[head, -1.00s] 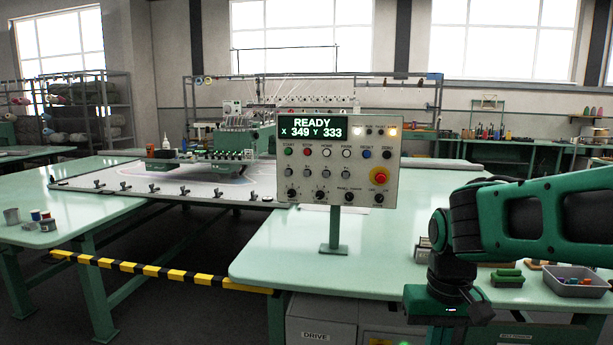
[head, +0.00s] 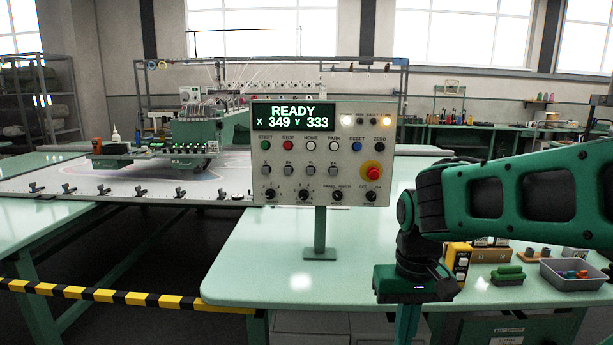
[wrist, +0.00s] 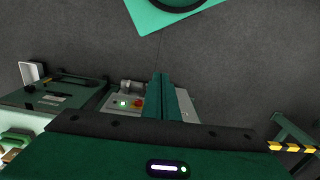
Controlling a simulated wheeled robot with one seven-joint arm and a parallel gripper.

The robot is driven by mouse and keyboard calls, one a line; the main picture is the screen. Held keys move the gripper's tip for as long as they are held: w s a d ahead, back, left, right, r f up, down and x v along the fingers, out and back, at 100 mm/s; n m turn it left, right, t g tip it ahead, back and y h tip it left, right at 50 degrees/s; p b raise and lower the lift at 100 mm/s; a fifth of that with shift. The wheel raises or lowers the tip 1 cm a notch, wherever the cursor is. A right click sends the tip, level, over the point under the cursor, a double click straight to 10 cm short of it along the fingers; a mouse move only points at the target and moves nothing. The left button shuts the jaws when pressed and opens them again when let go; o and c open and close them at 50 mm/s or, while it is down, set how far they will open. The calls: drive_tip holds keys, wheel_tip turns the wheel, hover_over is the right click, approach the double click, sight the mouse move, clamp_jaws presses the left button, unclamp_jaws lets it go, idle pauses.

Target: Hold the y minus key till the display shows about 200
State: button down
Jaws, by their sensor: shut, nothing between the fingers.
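The control panel (head: 320,190) stands upright on a post on the pale green table. Its display (head: 293,116) reads READY, X 349, Y 333. A row of grey keys sits below the coloured buttons; the third from the left looks like the y minus key (head: 310,170), though its label is too small to read surely. My gripper (head: 407,325) hangs low to the right of the panel, pointing down and well apart from the keys. In the wrist view its green fingers (wrist: 161,90) are together and empty, above the floor.
A red emergency button (head: 372,173) is on the panel's right side. A grey tray (head: 574,283) and a yellow box (head: 457,262) are on the table at right. Yellow-black tape (head: 120,296) runs at left. Table space around the post is clear.

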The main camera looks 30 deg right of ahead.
sight(310, 171)
drive_tip(key=w+d+r+n+t+y, duration=0.1)
drive_tip(key=w+r+t, duration=0.25)
drive_tip(key=w, duration=0.95)
drive_tip(key=w+d+r+n+t, duration=0.15)
drive_tip(key=w+t, duration=0.35)
drive_tip(key=w, duration=0.9)
drive_tip(key=w+d+r+m+t+y, duration=0.1)
drive_tip(key=w+d+r+t+y, duration=0.1)
drive_tip(key=w+r+t, duration=0.5)
drive_tip(key=w+d+r, duration=0.1)
drive_tip(key=w+r, duration=0.4)
drive_tip(key=w, duration=0.1)
drive_tip(key=shift+d+r+t, duration=0.15)
drive_tip(key=shift+t, duration=0.2)
drive_tip(key=shift+w, duration=0.15)
drive_tip(key=w+d, duration=0.5)
drive_tip(key=w, duration=0.2)
drive_tip(key=shift+w, duration=0.15)
